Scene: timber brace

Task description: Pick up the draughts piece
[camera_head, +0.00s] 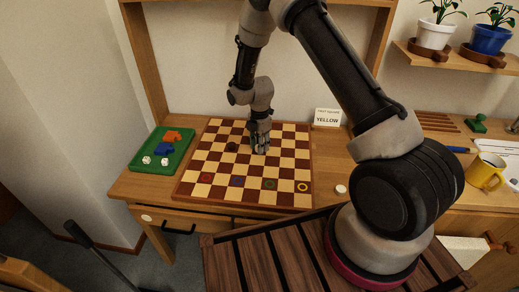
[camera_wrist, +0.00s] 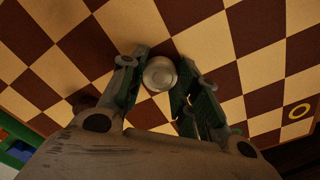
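The draughts piece is a pale round disc (camera_wrist: 159,74) in the wrist view, on or just above the chequered board. My gripper (camera_wrist: 164,68) has one finger on each side of it, close to its edges. I cannot tell whether the fingers press on it. In the head view my gripper (camera_head: 260,149) points down at the middle of the board (camera_head: 180,194) and hides the piece there.
A dark piece (camera_head: 232,147) stands left of my gripper. Coloured rings, among them a yellow one (camera_head: 303,187), mark squares along the board's front. A card reading YELLOW (camera_head: 327,117) stands behind right; a white disc (camera_head: 341,189) lies right.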

